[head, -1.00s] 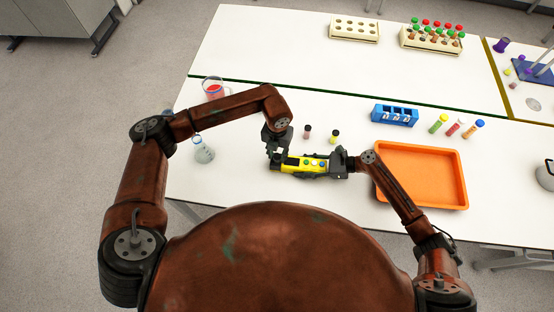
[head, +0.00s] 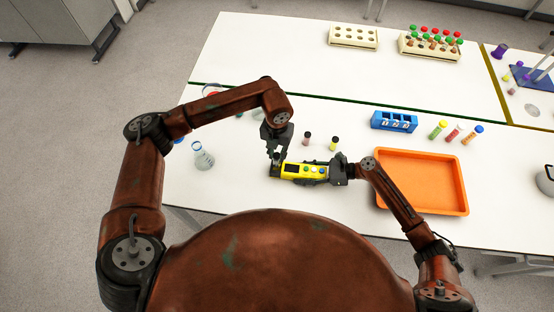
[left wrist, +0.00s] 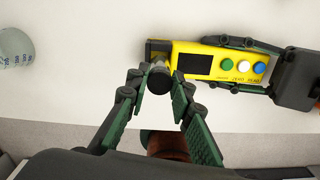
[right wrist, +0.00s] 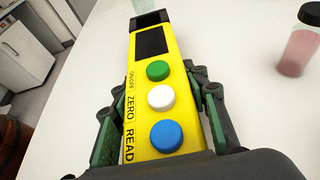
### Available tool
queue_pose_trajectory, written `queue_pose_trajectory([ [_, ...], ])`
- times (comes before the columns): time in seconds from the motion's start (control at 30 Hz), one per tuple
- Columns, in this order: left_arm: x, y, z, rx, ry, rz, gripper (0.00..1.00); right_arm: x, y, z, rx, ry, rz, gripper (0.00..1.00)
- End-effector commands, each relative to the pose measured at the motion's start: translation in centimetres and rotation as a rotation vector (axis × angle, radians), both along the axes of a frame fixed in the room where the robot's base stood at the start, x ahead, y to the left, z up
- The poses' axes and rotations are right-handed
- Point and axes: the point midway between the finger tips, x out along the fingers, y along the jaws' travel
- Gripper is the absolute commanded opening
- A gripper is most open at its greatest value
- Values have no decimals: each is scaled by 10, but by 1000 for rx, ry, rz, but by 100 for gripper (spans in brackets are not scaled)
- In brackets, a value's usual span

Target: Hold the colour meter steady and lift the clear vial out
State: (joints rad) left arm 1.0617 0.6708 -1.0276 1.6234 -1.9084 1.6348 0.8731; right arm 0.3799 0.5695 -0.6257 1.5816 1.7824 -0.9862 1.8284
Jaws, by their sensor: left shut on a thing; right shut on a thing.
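The yellow colour meter (head: 304,171) lies on the white table with its dark screen and green, white and blue buttons facing up. My right gripper (head: 336,170) is shut across its button end, one finger along each side, as the right wrist view (right wrist: 155,115) shows. My left gripper (head: 276,155) is shut on the clear vial at the meter's other end. The vial's black cap (left wrist: 160,80) shows between the left fingertips. In the right wrist view the vial's clear glass (right wrist: 144,6) rises from the dark well end. Whether its bottom is clear of the well is hidden.
Two small capped vials (head: 307,138) (head: 334,143) stand just behind the meter. A flask (head: 203,157) stands to the left. An orange tray (head: 421,207) lies to the right, with a blue rack (head: 394,119) and several capped tubes behind it.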

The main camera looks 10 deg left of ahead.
Motion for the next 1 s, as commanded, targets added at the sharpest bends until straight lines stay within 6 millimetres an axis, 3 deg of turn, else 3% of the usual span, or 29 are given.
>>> queue_pose_trajectory([
  [0.1,0,0,23,1,-2,0,0,0,0,0,0,0,0,5],
  [0.23,0,0,38,1,-1,1,0,0,0,0,0,0,0,5],
  [0.6,-1,0,45,0,2,0,0,0,0,0,0,0,0,5],
  [0.63,0,0,45,0,1,0,0,0,0,0,0,0,0,43],
  [0.9,0,0,45,0,1,0,0,0,0,0,0,0,0,62],
  [1.0,0,0,45,0,1,0,0,0,0,0,0,0,0,62],
])
